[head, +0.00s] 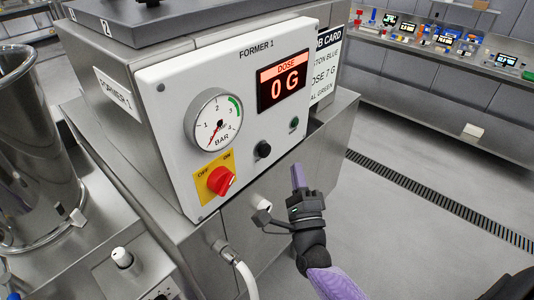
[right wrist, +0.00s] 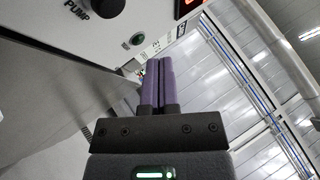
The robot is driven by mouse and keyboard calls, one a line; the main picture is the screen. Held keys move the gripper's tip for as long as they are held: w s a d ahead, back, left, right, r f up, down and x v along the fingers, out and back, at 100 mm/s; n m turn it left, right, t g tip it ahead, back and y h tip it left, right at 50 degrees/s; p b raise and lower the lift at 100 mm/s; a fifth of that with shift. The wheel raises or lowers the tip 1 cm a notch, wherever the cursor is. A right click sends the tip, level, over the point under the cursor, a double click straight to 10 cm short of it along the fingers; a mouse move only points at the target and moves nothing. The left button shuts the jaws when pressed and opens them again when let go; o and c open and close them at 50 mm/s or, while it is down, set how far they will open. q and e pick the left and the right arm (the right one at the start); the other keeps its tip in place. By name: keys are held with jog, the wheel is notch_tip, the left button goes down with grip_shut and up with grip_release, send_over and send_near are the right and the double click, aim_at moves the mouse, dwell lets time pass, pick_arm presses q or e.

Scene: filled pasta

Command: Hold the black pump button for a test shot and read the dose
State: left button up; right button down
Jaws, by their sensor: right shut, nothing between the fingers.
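The black pump button (head: 263,149) is on the white front panel (head: 180,88) of FORMER 1, left of and below a green button (head: 294,124). The dose display (head: 284,81) reads 0 G in lit figures. My right gripper (head: 298,167) is in front of and below the panel, its purple fingers pointing up. The fingers (right wrist: 157,62) are together with nothing between them, apart from the button. My left gripper is not in view.
A pressure gauge (head: 213,121) and a red OFF/ON knob (head: 221,181) sit left of the button. A job card (head: 326,65) is partly hidden behind the panel. A steel vessel (head: 35,150) stands at left. Open floor (head: 400,230) lies right.

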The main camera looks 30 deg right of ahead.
aim_at(270, 147)
jog(key=shift+w+a+b, duration=0.3)
jog(key=shift+w, duration=0.5)
jog(key=shift+w+a+b, duration=0.25)
jog(key=shift+w+a, duration=0.1)
jog(key=shift+w, duration=0.4)
jog(key=shift+w+a+b, duration=0.3)
jog(key=shift+w, duration=0.5)
jog(key=shift+w+a, duration=0.2)
jog(key=shift+w, duration=0.2)
jog(key=shift+w+a+b, duration=0.15)
jog(key=shift+w+b, duration=0.2)
jog(key=shift+b, duration=0.2)
dwell(0.4)
dwell(3.0)
jog(key=shift+s+d+p, duration=0.35)
jog(key=shift+s, duration=0.4)
